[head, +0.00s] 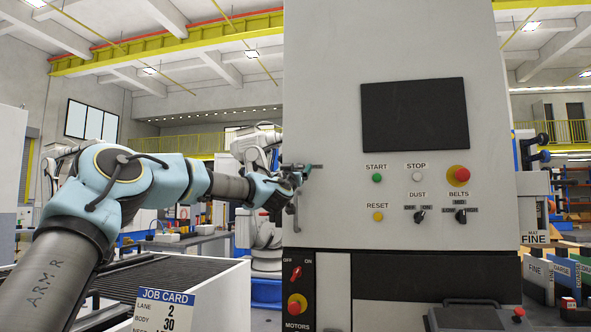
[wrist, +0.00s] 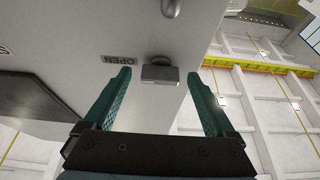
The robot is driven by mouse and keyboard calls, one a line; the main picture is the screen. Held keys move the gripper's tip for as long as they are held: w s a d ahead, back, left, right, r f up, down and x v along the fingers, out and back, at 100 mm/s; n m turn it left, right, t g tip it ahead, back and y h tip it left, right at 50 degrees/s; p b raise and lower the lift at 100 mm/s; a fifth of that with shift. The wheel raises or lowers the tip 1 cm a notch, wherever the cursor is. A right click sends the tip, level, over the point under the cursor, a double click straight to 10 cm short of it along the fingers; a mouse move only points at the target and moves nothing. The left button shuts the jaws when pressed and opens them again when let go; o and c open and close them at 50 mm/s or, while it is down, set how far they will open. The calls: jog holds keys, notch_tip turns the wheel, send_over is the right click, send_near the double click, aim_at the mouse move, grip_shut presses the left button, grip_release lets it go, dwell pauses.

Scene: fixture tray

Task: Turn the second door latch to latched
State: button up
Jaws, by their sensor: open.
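My gripper (head: 303,173) is at the left edge of the tall grey machine cabinet (head: 325,110) in the head view. In the wrist view its two green fingers (wrist: 160,76) are spread apart. A small grey block-like latch (wrist: 159,72) shows between the fingertips, with a gap on either side. An upside-down OPEN label (wrist: 122,59) is beside it on the panel. Another grey rounded fitting (wrist: 171,8) is at the top edge of the wrist view, partly cut off. I cannot tell which of these is the second latch. My gripper hides much of this spot in the head view.
A job card (head: 164,310) stands at a ribbed conveyor (head: 165,275) below my arm. Another robot arm (head: 262,235) stands behind.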

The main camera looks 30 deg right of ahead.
jog(key=c, duration=1.4)
jog(key=shift+s+n+y+b, duration=0.1)
jog(key=shift+n+y+b, duration=0.25)
jog(key=shift+n, duration=0.25)
jog(key=n+t+y+b, duration=0.1)
jog(key=n, duration=0.2)
jog(key=shift+s+d, duration=0.1)
jog(key=n+y, duration=0.1)
jog(key=n, duration=0.2)
jog(key=n+t+y, duration=0.1)
jog(key=n+y, duration=0.1)
jog(key=n, duration=0.1)
jog(key=shift+d+r, duration=0.15)
jog(key=shift+r, duration=0.05)
jog(key=n+y+p, duration=0.1)
jog(key=n, duration=0.1)
jog(key=n+y+p, duration=0.1)
jog(key=n, duration=0.2)
jog(key=n+y+p, duration=0.1)
jog(key=n+p, duration=0.1)
jog(key=n, duration=0.1)
jog(key=shift+s+r, duration=0.1)
jog(key=shift+r, duration=0.15)
jog(key=n+g+y+p, duration=0.1)
jog(key=n+p, duration=0.1)
jog(key=n, duration=0.2)
jog(key=shift+g+p, duration=0.35)
jog(key=shift+g, duration=0.05)
jog(key=shift+d, duration=0.1)
